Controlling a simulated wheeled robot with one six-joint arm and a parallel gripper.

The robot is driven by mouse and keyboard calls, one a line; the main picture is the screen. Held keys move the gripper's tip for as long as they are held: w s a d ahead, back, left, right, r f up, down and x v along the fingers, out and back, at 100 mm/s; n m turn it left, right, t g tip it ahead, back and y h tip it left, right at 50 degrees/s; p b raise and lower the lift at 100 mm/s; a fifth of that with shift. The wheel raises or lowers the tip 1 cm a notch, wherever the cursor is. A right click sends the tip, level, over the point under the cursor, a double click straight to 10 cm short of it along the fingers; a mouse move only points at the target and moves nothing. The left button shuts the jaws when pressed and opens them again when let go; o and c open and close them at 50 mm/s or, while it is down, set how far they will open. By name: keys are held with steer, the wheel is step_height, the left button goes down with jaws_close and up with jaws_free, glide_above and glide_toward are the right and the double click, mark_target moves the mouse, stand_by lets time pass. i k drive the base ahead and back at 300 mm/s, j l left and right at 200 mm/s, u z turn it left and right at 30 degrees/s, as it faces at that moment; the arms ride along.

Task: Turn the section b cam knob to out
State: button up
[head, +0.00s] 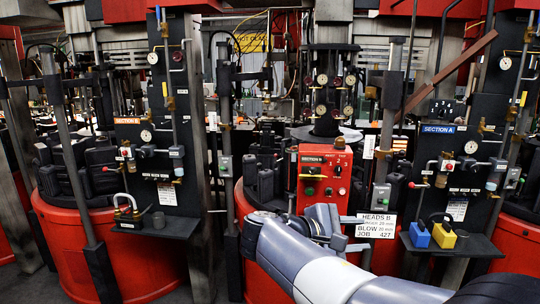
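A red control box (340,190) stands in the middle, with a dark label that seems to read SECTION B. Small dark, green and red buttons or knobs (310,191) sit on its face. I cannot tell which one is the cam knob or how it is turned. My arm comes in from the lower right, and its grey and white end lies low in front of the box.
A white HEADS B sign (376,226) is beside my arm. A black panel with an orange label (127,121) and red drums flank the left.

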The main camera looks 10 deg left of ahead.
mark_target(295, 157)
steer(key=i+j+u, duration=0.3)
steer(key=u, duration=0.15)
steer(key=i+j+u, duration=0.15)
steer(key=i+u, duration=0.35)
steer(key=i+j+z, duration=0.25)
steer(key=z, duration=0.2)
steer(key=i+j+z, duration=0.7)
steer(key=j+z, duration=0.25)
